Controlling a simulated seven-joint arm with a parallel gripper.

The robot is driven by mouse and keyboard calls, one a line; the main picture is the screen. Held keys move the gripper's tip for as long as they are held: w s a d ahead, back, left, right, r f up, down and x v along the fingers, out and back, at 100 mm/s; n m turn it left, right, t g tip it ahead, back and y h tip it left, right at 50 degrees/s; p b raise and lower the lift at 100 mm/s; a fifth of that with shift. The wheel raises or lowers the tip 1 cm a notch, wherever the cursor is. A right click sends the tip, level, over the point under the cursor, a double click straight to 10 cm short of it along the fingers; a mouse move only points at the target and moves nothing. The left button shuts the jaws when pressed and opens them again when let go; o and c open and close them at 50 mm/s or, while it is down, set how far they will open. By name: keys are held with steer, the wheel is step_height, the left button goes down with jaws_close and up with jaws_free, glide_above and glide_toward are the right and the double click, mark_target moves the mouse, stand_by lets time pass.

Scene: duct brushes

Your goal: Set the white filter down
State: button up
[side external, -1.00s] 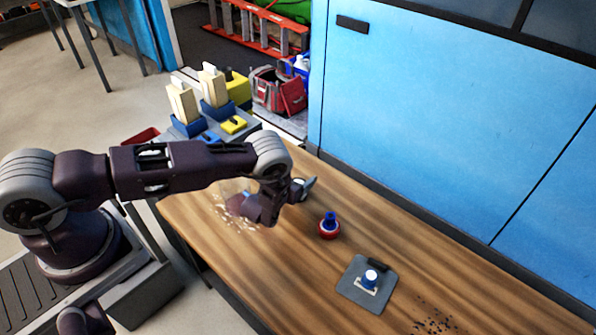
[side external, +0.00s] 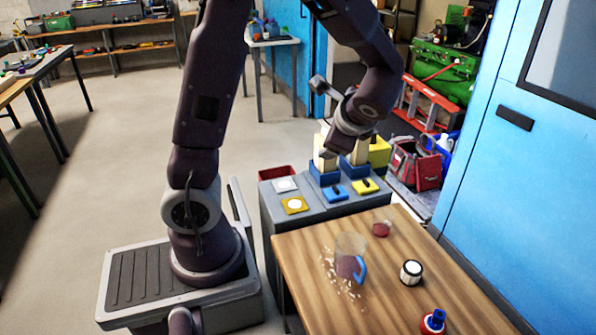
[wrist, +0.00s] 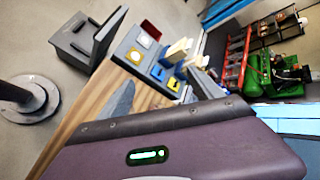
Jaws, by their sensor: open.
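A white square with a pale round centre (side external: 285,185) lies flat on the grey cabinet (side external: 275,222); it looks like the white filter, and it also shows in the wrist view (wrist: 147,40). A yellow square with a white round centre (side external: 293,204) lies just in front of it. My gripper (side external: 336,150) is above the cabinet's far part, by the cream upright pieces, to the right of the white square. In the wrist view its two grey fingers (wrist: 163,95) stand apart with nothing seen between them. The fingertips are hard to make out from the side.
Cream pieces stand in blue holders (side external: 325,177) on the cabinet. A blue piece (side external: 335,193) and a yellow piece (side external: 365,186) lie before them. On the wooden table are a clear mug (side external: 346,263) among white bits, a white jar (side external: 411,272) and a red-and-blue item (side external: 433,321).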

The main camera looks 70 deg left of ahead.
steer(key=s+d+r+n+t+h, duration=0.2)
steer(key=s+d+n+h, duration=0.2)
steer(key=s+d, duration=0.3)
steer(key=s+d+r+n+t+h, duration=0.1)
steer(key=s+d+r+n+h, duration=0.2)
steer(key=s+d+h, duration=0.2)
steer(key=s+d, duration=0.3)
steer(key=d, duration=0.3)
steer(key=shift+d+r+n+t+h, duration=0.15)
steer(key=shift+r+n+t+h, duration=0.1)
steer(key=shift+n+t+h, duration=0.15)
steer(key=shift+w, duration=0.1)
